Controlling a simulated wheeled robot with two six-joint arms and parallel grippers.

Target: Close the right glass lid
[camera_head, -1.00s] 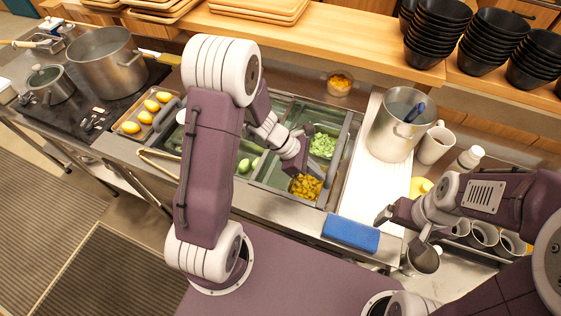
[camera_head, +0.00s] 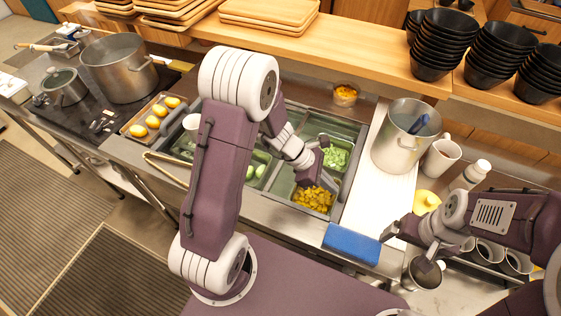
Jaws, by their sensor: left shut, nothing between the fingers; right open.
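The counter's sunken topping station (camera_head: 345,190) holds trays of green pieces (camera_head: 336,158) and yellow cubes (camera_head: 313,200). I cannot clearly make out the right glass lid; no lid panel shows distinctly over these trays. My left gripper (camera_head: 323,160) is shut and empty, over the right part of the station, between the green pieces and the yellow cubes. Its arm hides part of the station's left side. My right gripper (camera_head: 411,250) is open and empty at the lower right, beside the blue block (camera_head: 351,243) and above a metal cup (camera_head: 424,275).
A large steel pot (camera_head: 400,145) and a white mug (camera_head: 441,158) stand right of the station. Black bowl stacks (camera_head: 441,45) stand on the wooden shelf (camera_head: 340,45). A small yellow-filled bowl (camera_head: 345,94) sits behind the station. The white board (camera_head: 375,200) has clear room.

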